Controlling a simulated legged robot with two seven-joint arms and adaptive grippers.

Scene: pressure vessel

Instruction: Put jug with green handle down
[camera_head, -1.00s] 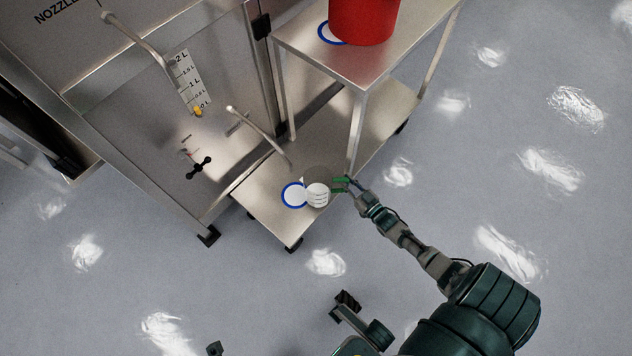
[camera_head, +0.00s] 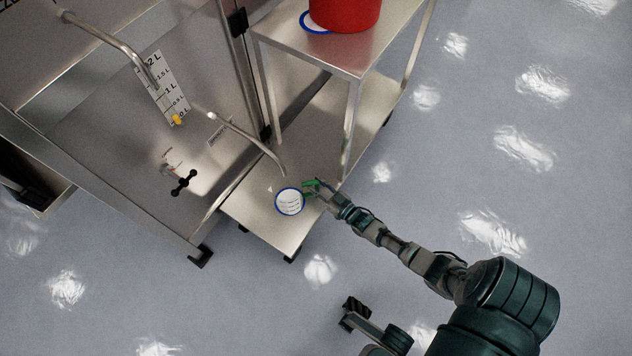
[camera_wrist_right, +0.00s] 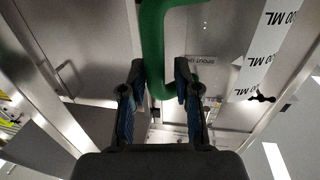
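The clear jug with white markings (camera_head: 290,203) is at the near end of the low metal shelf in the head view. It lines up with a blue-ringed white disc (camera_head: 277,207) that is mostly hidden behind it. Whether its base touches the shelf cannot be told. Its green handle (camera_head: 309,186) points right, toward my right gripper (camera_head: 319,187). In the right wrist view the green handle (camera_wrist_right: 152,45) runs between the fingers of my right gripper (camera_wrist_right: 160,85), which hold it.
A bent metal spout pipe (camera_head: 250,142) ends just above and behind the jug. The steel vessel cabinet (camera_head: 110,140) is left. Lower shelf space behind the jug is free.

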